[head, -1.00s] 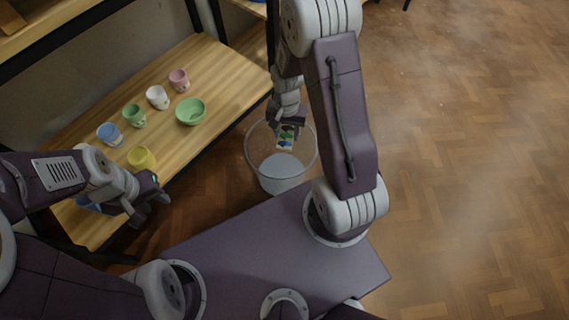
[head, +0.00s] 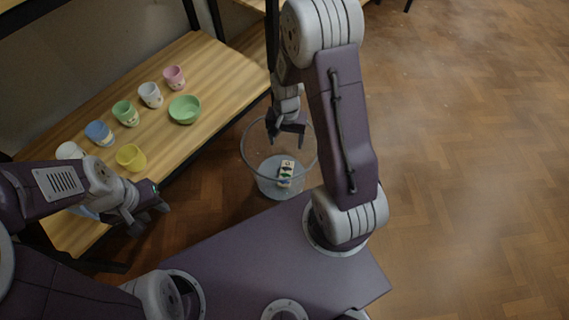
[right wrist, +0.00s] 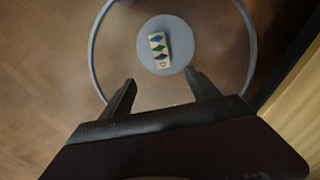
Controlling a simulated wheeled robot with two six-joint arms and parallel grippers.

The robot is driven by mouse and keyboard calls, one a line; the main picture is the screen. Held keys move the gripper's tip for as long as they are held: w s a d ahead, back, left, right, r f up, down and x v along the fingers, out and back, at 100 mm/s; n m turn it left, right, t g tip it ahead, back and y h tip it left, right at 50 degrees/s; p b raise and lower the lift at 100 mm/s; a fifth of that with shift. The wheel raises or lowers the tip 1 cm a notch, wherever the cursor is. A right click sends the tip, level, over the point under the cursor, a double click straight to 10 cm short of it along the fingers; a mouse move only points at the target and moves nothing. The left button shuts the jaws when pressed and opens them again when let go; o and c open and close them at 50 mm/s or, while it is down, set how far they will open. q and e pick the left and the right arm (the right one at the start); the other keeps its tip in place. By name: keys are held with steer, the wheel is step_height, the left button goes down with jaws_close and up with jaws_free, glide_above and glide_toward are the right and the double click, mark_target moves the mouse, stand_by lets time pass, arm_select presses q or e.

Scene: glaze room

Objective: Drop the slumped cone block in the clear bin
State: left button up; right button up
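The slumped cone block (head: 286,173) is a small pale block with green, blue and dark diamond marks. It is inside the clear bin (head: 247,160), low down near its floor; it also shows in the right wrist view (right wrist: 158,48) over the pale round bottom. The bin's rim shows in the right wrist view (right wrist: 92,60). My right gripper (head: 287,140) is above the bin, open and empty, with its fingers apart in the right wrist view (right wrist: 160,88). My left gripper (head: 148,222) is beside the shelf's front edge, away from the bin, with nothing seen in it.
The parquet floor (head: 460,150) at right is clear.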

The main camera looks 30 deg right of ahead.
steer(key=shift+r, duration=0.1)
step_height(320, 180, up, 9)
steer(key=p, duration=0.7)
steer(key=s+a+r+n+t+p, duration=0.1)
steer(key=s+a+r+n+p, duration=0.15)
steer(key=r, duration=0.45)
steer(key=s+a+r+n+t+p, duration=0.1)
steer(key=a+r+p, duration=0.15)
steer(key=r, duration=0.45)
steer(key=s+f+n, duration=0.1)
steer(key=s+n, duration=0.3)
steer(key=s, duration=0.1)
step_height(320, 180, up, 38)
steer(key=p, duration=3.8)
steer(key=shift+g+p, duration=0.35)
steer(key=shift+g, duration=0.05)
